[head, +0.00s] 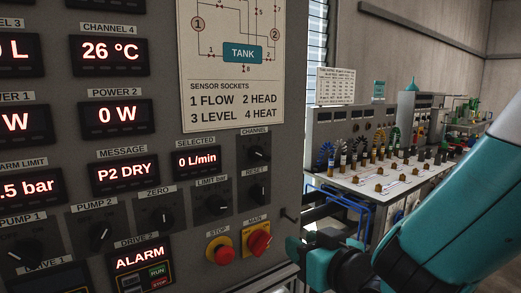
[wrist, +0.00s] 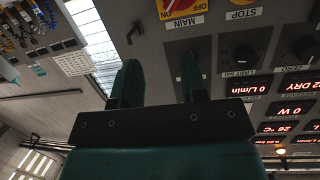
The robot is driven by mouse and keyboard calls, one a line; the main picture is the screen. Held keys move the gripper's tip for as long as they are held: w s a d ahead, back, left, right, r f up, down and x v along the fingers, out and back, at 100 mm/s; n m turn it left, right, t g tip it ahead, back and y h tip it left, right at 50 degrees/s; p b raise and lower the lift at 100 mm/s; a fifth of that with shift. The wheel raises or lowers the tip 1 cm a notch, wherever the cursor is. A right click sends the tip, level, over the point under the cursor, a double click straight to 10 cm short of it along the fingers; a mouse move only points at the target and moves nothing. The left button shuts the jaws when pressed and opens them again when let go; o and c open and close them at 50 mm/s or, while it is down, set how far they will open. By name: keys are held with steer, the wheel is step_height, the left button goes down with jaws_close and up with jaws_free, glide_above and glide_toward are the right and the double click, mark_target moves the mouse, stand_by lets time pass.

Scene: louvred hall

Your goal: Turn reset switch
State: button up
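The reset switch (head: 257,193) is a black rotary knob on the grey control panel (head: 150,80), under the RESET label and below the channel knob (head: 258,153). In the head view my gripper (head: 297,228) is at the panel's right edge, right of and lower than the reset switch, and apart from it. In the wrist view the panel appears upside down, and my gripper (wrist: 158,75) has its two dark fingers spread with nothing between them. One finger covers the panel there, and I cannot make out the reset switch in that view.
The red main switch (head: 258,241) and red stop button (head: 218,250) sit below the reset switch. The limit bar knob (head: 213,203) is to its left. A display reads ALARM (head: 141,259). A bench (head: 390,180) with cables and equipment stands behind at right.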

mark_target(263, 196)
step_height(263, 196, up, 6)
steer(key=a+n+t+y+p, duration=0.1)
steer(key=a+n+y+p, duration=0.1)
steer(key=p, duration=0.1)
steer(key=p+x, duration=0.5)
steer(key=r+p+x, duration=0.1)
steer(key=p+x, duration=0.1)
steer(key=p, duration=0.1)
steer(key=shift+a, duration=0.5)
steer(key=shift+w+f, duration=0.1)
steer(key=shift+f, duration=0.2)
steer(key=shift+w+a+r+p, duration=0.15)
steer(key=shift+w+a+p, duration=0.25)
steer(key=shift+p, duration=0.45)
steer(key=shift+w+a+p, duration=0.15)
steer(key=shift+w+p, duration=0.2)
steer(key=shift+p, duration=0.05)
steer(key=shift+c, duration=0.2)
jaws_close()
